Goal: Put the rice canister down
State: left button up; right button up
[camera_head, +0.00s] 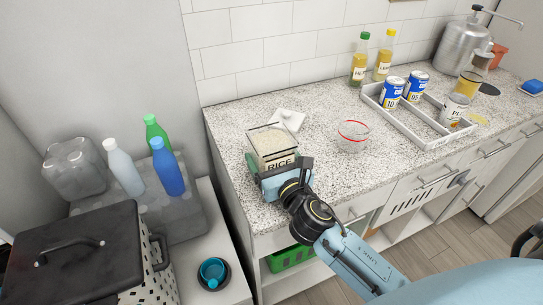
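The rice canister (272,142), a clear square container with white rice and a RICE label, is upright at the left end of the speckled counter (320,110). My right gripper (279,168) reaches in from the lower right, with its fingers on both sides of the canister's lower front, and appears shut on it. The gripper hides the canister's base, so I cannot tell whether it touches the counter. My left gripper is not in view.
A white lid (289,119) lies behind the canister. A clear red-rimmed bowl (353,135) stands to the right, then a white tray (437,142) with cans. Bottles (359,62) stand by the wall. Counter between canister and bowl is clear.

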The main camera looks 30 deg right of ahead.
jog(key=o, duration=1.1)
jog(key=shift+c, duration=0.2)
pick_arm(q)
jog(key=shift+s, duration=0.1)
pick_arm(e)
jog(key=shift+r, duration=0.1)
jog(key=s, duration=0.7)
jog(key=s+b, duration=0.1)
jog(key=s, duration=0.3)
jog(key=shift+s+a, duration=0.2)
jog(key=shift+a, duration=0.15)
jog(key=shift+s, duration=0.35)
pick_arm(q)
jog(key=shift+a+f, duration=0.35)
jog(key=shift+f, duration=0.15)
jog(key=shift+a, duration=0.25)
